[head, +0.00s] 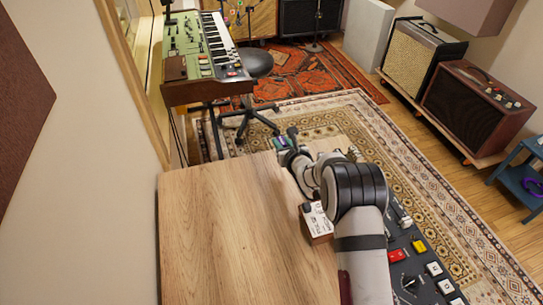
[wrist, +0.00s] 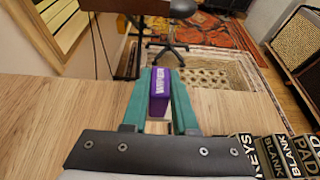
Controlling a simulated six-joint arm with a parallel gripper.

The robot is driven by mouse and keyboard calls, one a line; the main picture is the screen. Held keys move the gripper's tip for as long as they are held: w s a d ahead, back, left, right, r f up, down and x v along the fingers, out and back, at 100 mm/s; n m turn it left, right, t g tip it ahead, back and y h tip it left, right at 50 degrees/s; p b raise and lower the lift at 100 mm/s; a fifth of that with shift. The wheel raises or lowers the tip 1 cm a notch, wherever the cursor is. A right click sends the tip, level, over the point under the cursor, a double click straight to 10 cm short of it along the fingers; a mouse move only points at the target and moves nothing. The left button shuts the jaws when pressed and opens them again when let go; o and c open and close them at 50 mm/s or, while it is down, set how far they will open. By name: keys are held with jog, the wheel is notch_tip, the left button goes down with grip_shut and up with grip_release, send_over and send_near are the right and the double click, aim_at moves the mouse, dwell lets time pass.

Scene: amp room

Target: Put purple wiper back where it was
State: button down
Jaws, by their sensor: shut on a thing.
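The purple wiper (wrist: 159,94), a small block with white lettering on its top, is between the two teal fingers of my gripper (wrist: 162,100) in the wrist view. The gripper is shut on it, and the fingers lie along its left and right sides. In the head view my gripper (head: 281,143) is near the far edge of the wooden table (head: 225,230); the wiper is too small to make out clearly there. The wiper appears held above the far part of the table top, though its height is hard to tell.
A row of labelled blocks (wrist: 275,155) stands right of my gripper; a white-labelled box (head: 318,221) sits at the table's right side. A control panel with coloured buttons (head: 420,265) lies further right. The table's left part is clear. A stool (head: 255,63) and keyboard (head: 205,45) stand beyond.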

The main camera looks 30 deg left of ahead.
jog(key=a+f, duration=0.2)
jog(key=a, duration=0.1)
jog(key=shift+s, duration=0.2)
jog(key=f, duration=0.4)
jog(key=shift+a, duration=0.2)
jog(key=shift+f, duration=0.15)
jog(key=c, duration=0.7)
grip_release()
